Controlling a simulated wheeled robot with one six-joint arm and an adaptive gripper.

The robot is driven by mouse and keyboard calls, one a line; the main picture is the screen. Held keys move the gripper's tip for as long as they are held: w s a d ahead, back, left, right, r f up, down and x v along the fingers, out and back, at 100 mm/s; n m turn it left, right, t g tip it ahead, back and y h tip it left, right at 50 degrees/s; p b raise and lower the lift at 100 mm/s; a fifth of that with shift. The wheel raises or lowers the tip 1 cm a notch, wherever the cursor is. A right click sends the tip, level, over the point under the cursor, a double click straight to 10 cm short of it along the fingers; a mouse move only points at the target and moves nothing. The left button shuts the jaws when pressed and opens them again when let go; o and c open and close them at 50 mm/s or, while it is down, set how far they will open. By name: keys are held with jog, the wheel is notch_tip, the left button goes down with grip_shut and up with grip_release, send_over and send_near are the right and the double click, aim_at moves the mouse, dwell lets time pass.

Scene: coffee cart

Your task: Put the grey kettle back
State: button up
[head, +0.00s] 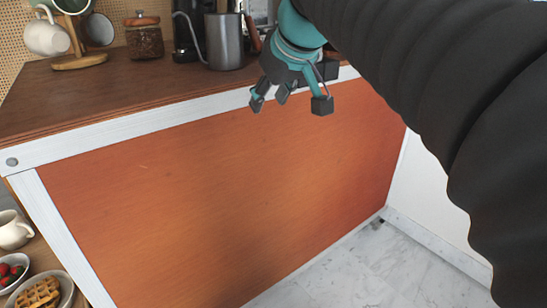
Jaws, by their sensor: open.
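My gripper (290,103) is open and empty. It hangs in front of the counter's white front edge, to the right of and below the kettle in the picture. It appears apart from the kettle.
A mug tree (78,62) with cups and a lidded jar of beans (144,40) stand left of the kettle. A black appliance (184,38) is behind the spout. The counter's front left is clear. A lower shelf at left holds a waffle dish (42,293).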

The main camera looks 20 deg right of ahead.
jog(key=s+a+f+m+g+p, duration=0.1)
jog(key=s+f, duration=0.7)
jog(key=f, duration=0.2)
jog(key=s+f+m+g+h+p, duration=0.1)
jog(key=s+f+m, duration=0.1)
jog(key=s+f, duration=0.6)
jog(key=shift+s+a+f, duration=0.3)
jog(key=shift+a+f, duration=0.1)
jog(key=shift+f, duration=1.3)
